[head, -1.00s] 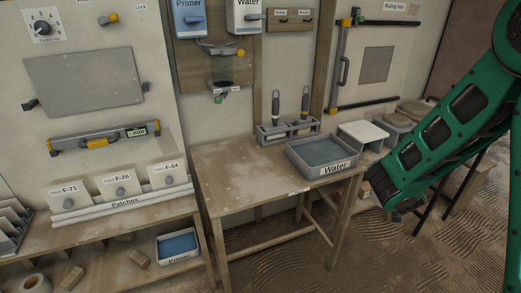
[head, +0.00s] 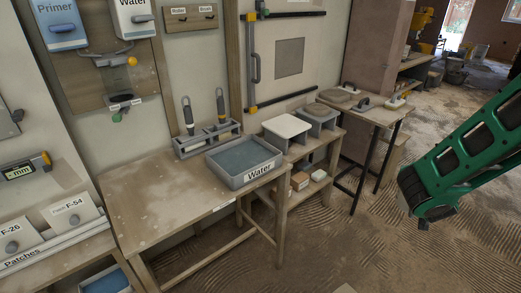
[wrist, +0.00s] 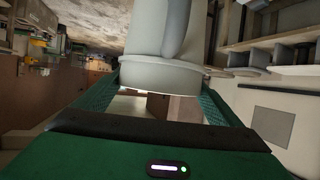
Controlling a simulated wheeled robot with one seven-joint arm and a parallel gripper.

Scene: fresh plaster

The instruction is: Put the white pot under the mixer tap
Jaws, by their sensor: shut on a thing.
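In the wrist view a large white, rounded vessel, seemingly the white pot (wrist: 150,74), fills the upper middle and is cut off by the top edge. My gripper (wrist: 160,92) is shut on it, with one green finger at each side. The head view shows neither the pot nor the gripper, only my green arm at the right. At the upper left of the head view, a grey pipe fitting with a yellow knob, likely the mixer tap (head: 112,60), hangs below the Primer tank (head: 60,24) and Water tank (head: 133,18). A small labelled bracket (head: 125,102) is below it.
A wooden table (head: 150,205) stands below the tanks, its front left clear. It bears a Water tray (head: 233,179) and a tool rack (head: 200,142). Shelves and a side bench (head: 385,115) stand further right. The floor in front is open.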

